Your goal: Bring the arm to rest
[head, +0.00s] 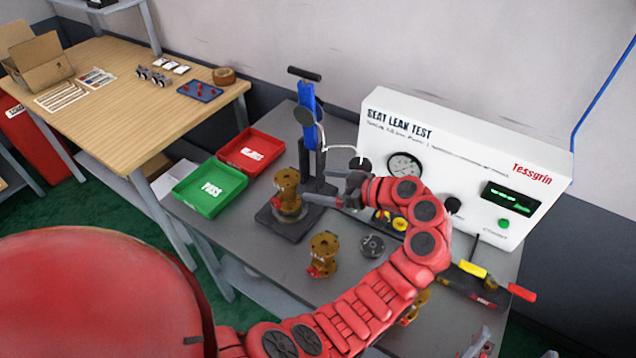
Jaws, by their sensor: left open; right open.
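My red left arm comes in from the lower left, bends over the bench and points back to the left. Its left gripper (322,197) is open beside the brass valve (288,192) on the dark stand of the blue-columned press (308,115). The picture is too small to tell whether the fingers touch the valve. Grey tips at the bottom right edge appear to be my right gripper (514,352), open and mostly out of frame. A second brass valve (323,255) stands on the bench, and another brass part (414,306) is partly hidden behind my arm.
The white seat leak tester (470,165) stands at the back of the grey bench (235,228). A green PASS tray (209,188) and red tray (251,151) lie left. A wooden table (140,105) stands further left.

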